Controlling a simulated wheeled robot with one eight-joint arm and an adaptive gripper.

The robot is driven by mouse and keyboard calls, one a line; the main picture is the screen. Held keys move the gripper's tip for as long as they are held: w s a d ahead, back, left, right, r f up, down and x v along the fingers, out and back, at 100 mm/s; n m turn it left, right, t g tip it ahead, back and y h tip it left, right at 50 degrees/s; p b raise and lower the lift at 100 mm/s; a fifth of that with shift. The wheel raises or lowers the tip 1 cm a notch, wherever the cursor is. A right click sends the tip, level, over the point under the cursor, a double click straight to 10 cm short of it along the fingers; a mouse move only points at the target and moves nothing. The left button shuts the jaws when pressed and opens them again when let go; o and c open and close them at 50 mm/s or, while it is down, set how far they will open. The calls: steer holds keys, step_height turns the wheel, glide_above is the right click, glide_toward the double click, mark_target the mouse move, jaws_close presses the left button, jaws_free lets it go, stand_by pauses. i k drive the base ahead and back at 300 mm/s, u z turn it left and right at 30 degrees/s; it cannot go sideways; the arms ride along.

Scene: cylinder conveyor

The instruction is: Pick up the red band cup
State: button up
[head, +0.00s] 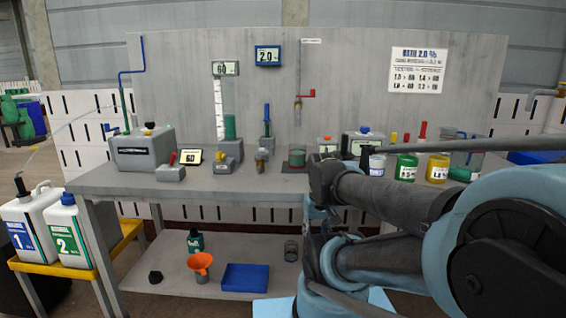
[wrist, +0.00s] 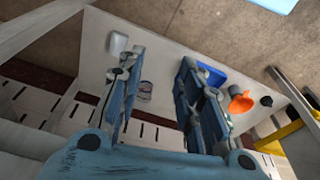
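No cup with a clearly red band shows in either view. On the bench in the head view are cups with a blue band (head: 377,165), a green band (head: 406,168) and a yellow band (head: 437,169). My arm hides part of the bench around them.
The lower shelf (head: 150,255) holds a blue tray (head: 245,278), an orange funnel (head: 200,262), a dark green bottle (head: 195,241) and a grey cylinder (head: 291,250). Two white jugs (head: 35,235) stand on a yellow stand at left. The bench (head: 110,180) carries several devices.

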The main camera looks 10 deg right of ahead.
mark_target(296, 152)
steer(key=z, duration=1.25)
steer(key=k, duration=0.95)
steer(key=u, duration=0.9)
